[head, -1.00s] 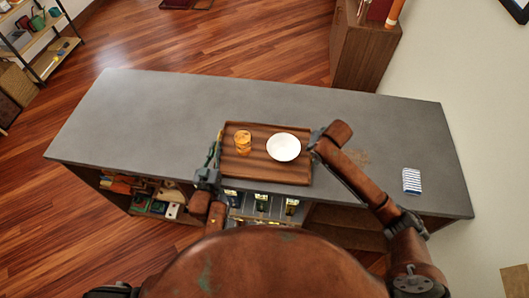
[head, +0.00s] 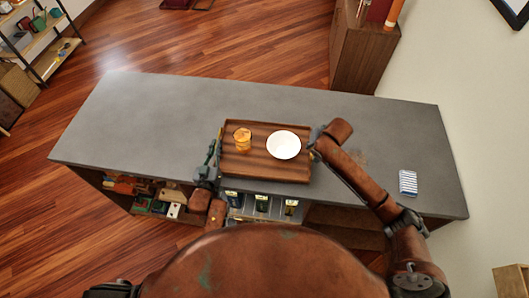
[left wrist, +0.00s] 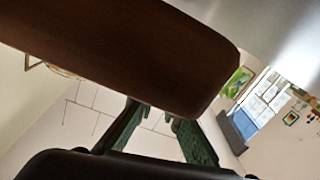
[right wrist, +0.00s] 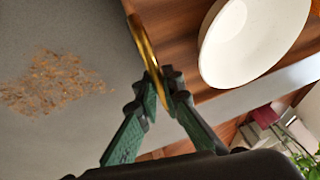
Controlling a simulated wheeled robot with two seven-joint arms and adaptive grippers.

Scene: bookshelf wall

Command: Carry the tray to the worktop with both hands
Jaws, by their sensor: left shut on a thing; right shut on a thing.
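The wooden tray (head: 263,173) is over the grey worktop (head: 150,120), near its front edge. An orange glass (head: 243,141) stands upright on its left part, and a white bowl (head: 283,145) on its right part. My left gripper (head: 214,155) is shut at the tray's left side; its handle is mostly hidden in the left wrist view, where the dark tray (left wrist: 120,50) fills the top. My right gripper (right wrist: 160,85) is shut on the gold handle (right wrist: 146,45) at the right side. The tray looks level; a gap beneath it is hard to judge.
A blue-and-white striped cloth (head: 408,183) lies on the worktop at right. A brownish crumb-like patch (right wrist: 57,82) is beside the tray. Open shelves under the worktop hold several items. Most of the worktop is clear. A wooden cabinet (head: 362,50) stands behind.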

